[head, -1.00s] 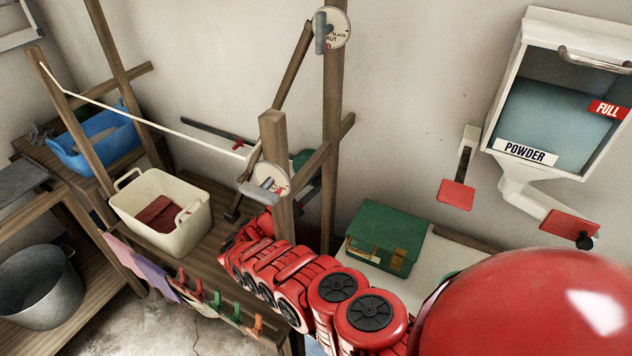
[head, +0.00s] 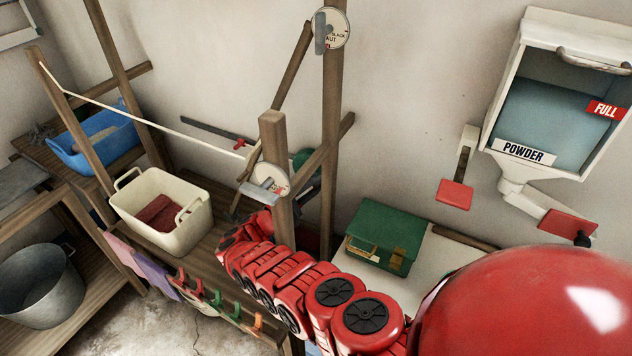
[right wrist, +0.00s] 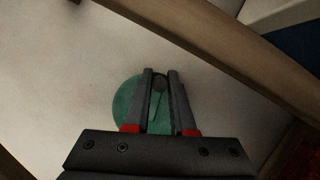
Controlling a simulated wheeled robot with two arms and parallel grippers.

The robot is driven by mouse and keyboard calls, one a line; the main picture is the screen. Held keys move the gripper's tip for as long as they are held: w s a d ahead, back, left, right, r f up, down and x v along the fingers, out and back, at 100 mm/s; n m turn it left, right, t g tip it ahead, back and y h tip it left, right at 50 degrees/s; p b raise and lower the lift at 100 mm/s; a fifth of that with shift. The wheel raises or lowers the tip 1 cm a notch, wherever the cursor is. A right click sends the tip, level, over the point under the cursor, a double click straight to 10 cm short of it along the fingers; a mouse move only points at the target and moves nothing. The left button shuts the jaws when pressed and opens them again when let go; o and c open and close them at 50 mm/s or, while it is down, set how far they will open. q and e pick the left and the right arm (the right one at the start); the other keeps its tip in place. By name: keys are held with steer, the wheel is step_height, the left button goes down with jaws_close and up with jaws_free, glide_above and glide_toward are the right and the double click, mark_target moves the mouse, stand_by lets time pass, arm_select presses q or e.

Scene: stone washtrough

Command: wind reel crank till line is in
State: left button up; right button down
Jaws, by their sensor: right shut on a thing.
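The green reel (head: 301,158) is mostly hidden behind the wooden post in the head view. In the right wrist view the round green reel (right wrist: 126,102) lies beyond my fingers against the pale wall. My right gripper (right wrist: 161,82) is shut on the dark round crank knob (right wrist: 159,86) between its fingertips. In the head view my red right arm reaches in from the right and its gripper is hidden. The white line (head: 150,122) runs from the left post to near the middle post. A round dial (head: 270,179) with a grey pointer sits on that post; its marking is unreadable. My left gripper is not in view.
Wooden posts (head: 274,140) and slanting braces stand close around the reel. A cream tub (head: 150,185), blue basin (head: 100,140) and green box (head: 385,230) stand on surfaces nearby. Pegged coloured clips hang at the front edge. A powder dispenser (head: 540,110) is on the right wall.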

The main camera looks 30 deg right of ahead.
steer(key=shift+f+m+y, duration=0.4)
steer(key=shift+f+m, duration=0.1)
steer(key=shift+m, duration=0.6)
steer(key=shift+f+m+y+b, duration=0.2)
steer(key=shift+f+m+b, duration=0.15)
steer(key=shift+m, duration=0.25)
steer(key=shift+f+m+y+b, duration=0.2)
steer(key=shift+m+b, duration=0.15)
steer(key=shift+m, duration=0.25)
steer(key=shift+g, duration=0.3)
steer(key=c, duration=0.8)
jaws_free()
steer(key=shift+a, duration=0.1)
